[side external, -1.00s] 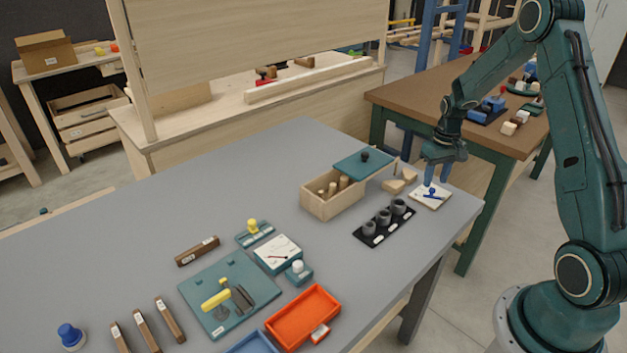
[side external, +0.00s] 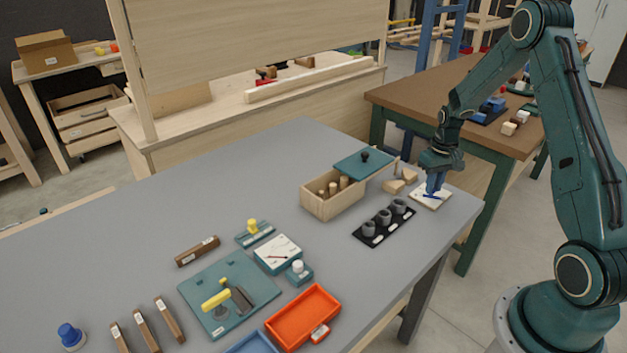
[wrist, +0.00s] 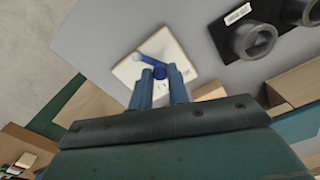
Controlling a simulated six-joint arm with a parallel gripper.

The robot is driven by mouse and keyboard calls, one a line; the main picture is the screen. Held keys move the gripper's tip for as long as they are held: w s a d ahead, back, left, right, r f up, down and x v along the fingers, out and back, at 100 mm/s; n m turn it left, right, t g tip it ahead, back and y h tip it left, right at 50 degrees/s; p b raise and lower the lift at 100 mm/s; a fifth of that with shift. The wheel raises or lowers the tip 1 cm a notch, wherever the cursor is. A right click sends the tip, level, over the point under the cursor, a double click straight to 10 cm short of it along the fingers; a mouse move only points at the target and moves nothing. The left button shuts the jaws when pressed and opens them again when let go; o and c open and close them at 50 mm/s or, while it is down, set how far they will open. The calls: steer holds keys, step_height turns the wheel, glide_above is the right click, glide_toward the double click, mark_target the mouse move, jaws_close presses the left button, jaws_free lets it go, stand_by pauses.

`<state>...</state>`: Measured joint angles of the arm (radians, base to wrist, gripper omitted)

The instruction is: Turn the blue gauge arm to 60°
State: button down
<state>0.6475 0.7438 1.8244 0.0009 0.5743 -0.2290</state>
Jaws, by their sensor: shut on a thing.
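The blue gauge arm (wrist: 150,58) sits on a pale square gauge plate (wrist: 127,73) near the right corner of the grey table. In the side view the plate (side external: 421,199) lies flat, with the blue arm (side external: 432,196) low on it. My gripper (side external: 434,187) points down over the plate, its blue fingers at the gauge's pivot. In the wrist view my gripper (wrist: 160,75) is shut on the blue gauge arm at its knob. The arm's free end points to the upper left there. The knob is partly hidden by the fingers, and the scale marks cannot be read.
A black holder with grey cups (side external: 384,221) stands just left of the gauge. A wooden box with pegs (side external: 322,206) and a teal lid (side external: 364,162) are behind it. Loose wooden blocks (side external: 396,184) lie close by. The table's right edge is near the plate.

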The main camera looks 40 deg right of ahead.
steer(key=shift+d+m, duration=0.1)
steer(key=shift+m, duration=0.2)
steer(key=shift+w+d+m, duration=0.1)
steer(key=shift+d+m, duration=0.15)
steer(key=shift+m, duration=0.65)
steer(key=shift+w+d+m, duration=0.1)
steer(key=shift+d+m, duration=0.15)
steer(key=shift+m, duration=0.65)
steer(key=shift+w+d+m, duration=0.1)
steer(key=shift+d+m, duration=0.15)
steer(key=shift+m, duration=0.65)
steer(key=c, duration=1.3)
jaws_free()
steer(key=shift+c, duration=0.2)
steer(key=shift+r, duration=0.1)
step_height(320, 180, up, 14)
